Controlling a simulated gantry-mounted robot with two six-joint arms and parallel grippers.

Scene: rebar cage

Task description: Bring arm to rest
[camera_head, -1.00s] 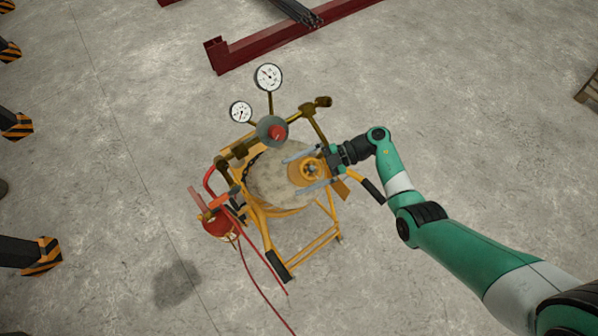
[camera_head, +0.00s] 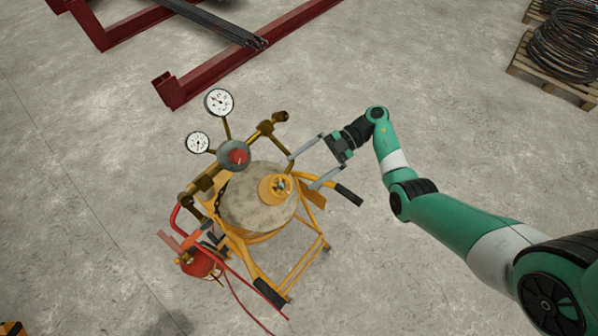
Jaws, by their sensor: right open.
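My right arm comes in from the lower right in green and white. Its gripper (camera_head: 301,170) is open, with its two grey fingers spread wide and pointing left. The fingertips are beside the yellow valve cap (camera_head: 275,188) on top of the grey gas cylinder (camera_head: 245,205), and nothing shows between them. The lower finger appears close to the cap and the cart handle; I cannot tell whether it touches. My left gripper is not in view.
A yellow cart (camera_head: 304,263) carries the cylinder, with two pressure gauges (camera_head: 219,102), a red knob (camera_head: 235,156) and red hoses. Red steel beams (camera_head: 236,57) lie at the top. A pallet (camera_head: 550,80) with coiled wire stands at the upper right. Floor right of the cart is clear.

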